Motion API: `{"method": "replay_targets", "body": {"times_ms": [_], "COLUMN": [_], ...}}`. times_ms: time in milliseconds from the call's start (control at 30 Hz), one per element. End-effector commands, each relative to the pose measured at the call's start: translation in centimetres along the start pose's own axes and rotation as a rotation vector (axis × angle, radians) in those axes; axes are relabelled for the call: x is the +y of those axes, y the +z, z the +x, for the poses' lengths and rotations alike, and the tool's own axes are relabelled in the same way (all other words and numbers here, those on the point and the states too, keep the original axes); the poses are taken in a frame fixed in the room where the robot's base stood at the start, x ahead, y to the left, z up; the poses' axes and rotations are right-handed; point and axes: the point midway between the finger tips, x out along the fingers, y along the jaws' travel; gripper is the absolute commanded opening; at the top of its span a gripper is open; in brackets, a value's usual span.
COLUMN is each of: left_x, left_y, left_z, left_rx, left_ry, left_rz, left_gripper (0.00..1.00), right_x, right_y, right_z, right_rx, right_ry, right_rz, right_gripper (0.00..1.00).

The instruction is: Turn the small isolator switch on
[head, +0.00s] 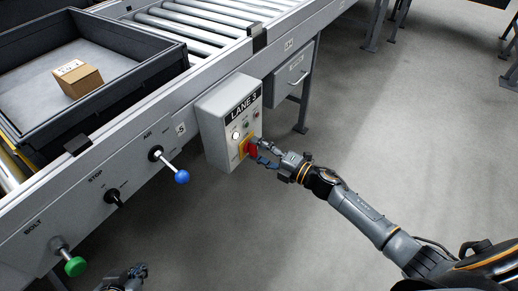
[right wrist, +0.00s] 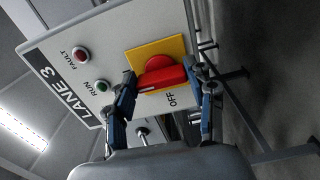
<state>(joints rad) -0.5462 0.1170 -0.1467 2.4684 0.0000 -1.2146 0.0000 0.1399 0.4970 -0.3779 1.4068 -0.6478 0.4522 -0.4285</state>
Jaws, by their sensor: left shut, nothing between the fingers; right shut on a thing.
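The isolator switch is a red rotary handle (head: 252,149) on a yellow plate (head: 243,148), low on the front of the grey LANE 3 box (head: 222,108). In the right wrist view the red handle (right wrist: 160,75) lies roughly level across the picture, with the word OFF just below it. My right gripper (head: 262,153) is at the switch, and in its wrist view its blue fingers (right wrist: 163,82) are at either end of the handle, shut on it. My left gripper (head: 137,271) is shut and empty at the bottom edge of the head view, away from the box.
A red FAULT lamp (right wrist: 81,54) and a green RUN lamp (right wrist: 102,86) sit on the box. A blue-knobbed AIR lever (head: 181,176), black STOP knob (head: 113,197) and green BOLT knob (head: 75,266) stick out from the conveyor's side. A tray (head: 148,44) holds a carton (head: 82,79).

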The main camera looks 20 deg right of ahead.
Motion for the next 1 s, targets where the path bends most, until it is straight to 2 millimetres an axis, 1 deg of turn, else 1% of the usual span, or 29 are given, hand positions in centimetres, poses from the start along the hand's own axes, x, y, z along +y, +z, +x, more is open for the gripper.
{"method": "replay_targets", "body": {"times_ms": [333,367,400,467,833,933,1000], "left_x": [0.0,0.0,0.0,0.0,0.0,0.0,0.0], "left_y": [0.1,0.1,0.1,0.1,0.1,0.1,0.1], "left_z": [0.0,0.0,0.0,0.0,0.0,0.0,0.0], "left_rx": [-0.005,-0.005,-0.005,-0.005,-0.003,-0.003,-0.003], "left_ry": [0.000,0.000,0.000,0.000,-0.001,-0.001,-0.001], "left_rz": [0.000,0.000,0.000,0.000,0.000,0.000,0.000], "left_gripper": [0.00,0.00,0.00,0.00,0.00,0.00,0.00], "right_x": [0.0,0.0,0.0,0.0,0.0,-0.2,-0.2], "right_y": [0.1,0.1,0.1,0.1,0.1,0.0,0.1], "right_z": [0.0,0.0,0.0,0.0,-0.2,-1.2,-2.4], "right_rx": [-0.004,-0.004,-0.004,-0.003,-0.001,-0.002,-0.002], "right_ry": [0.000,0.000,0.000,0.000,-0.001,-0.003,-0.004], "right_rz": [0.007,0.007,0.007,0.006,0.004,0.005,0.004], "right_gripper": [0.23,0.56,0.65,0.77,0.77,0.77,0.77]}}
